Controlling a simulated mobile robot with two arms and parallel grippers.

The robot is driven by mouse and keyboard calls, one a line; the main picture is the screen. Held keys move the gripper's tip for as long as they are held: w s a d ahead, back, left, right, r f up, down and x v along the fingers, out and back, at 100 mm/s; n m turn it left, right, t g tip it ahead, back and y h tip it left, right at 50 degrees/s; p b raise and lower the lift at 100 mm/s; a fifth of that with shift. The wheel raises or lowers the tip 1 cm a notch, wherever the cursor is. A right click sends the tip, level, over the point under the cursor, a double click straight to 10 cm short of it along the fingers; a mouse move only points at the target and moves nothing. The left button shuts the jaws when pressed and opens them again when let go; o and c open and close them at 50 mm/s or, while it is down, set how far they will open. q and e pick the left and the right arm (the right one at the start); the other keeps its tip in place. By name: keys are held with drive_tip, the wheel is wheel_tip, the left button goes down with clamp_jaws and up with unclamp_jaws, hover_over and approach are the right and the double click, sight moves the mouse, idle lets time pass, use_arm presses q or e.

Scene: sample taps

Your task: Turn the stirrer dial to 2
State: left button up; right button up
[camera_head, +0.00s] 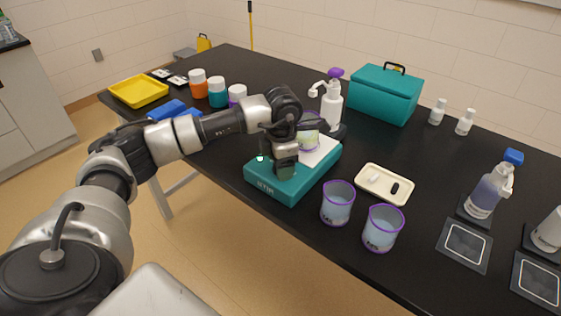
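The stirrer (268,186) is a teal box with a pale top plate (325,152), near the front edge of the black table. A small green light (260,158) glows on its left part. A clear beaker with a purple rim (308,132) stands on the plate, partly behind my arm. My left gripper (285,172) points down at the front of the stirrer, to the right of the light. The dial is not visible; my gripper covers that part of the stirrer. I cannot tell whether its fingers are open or shut. My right gripper is out of view.
Two purple-rimmed beakers (337,204) (382,229) and a cream tray (384,185) stand right of the stirrer. Several lidded jars (217,92) and a yellow tray (138,91) are at the left; a teal case (385,95) is at the back.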

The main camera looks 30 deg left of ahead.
use_arm(q)
wheel_tip(320, 180, up, 11)
drive_tip(key=b, duration=0.1)
drive_tip(key=shift+s+d, duration=0.2)
drive_tip(key=shift+f, duration=0.15)
idle(0.5)
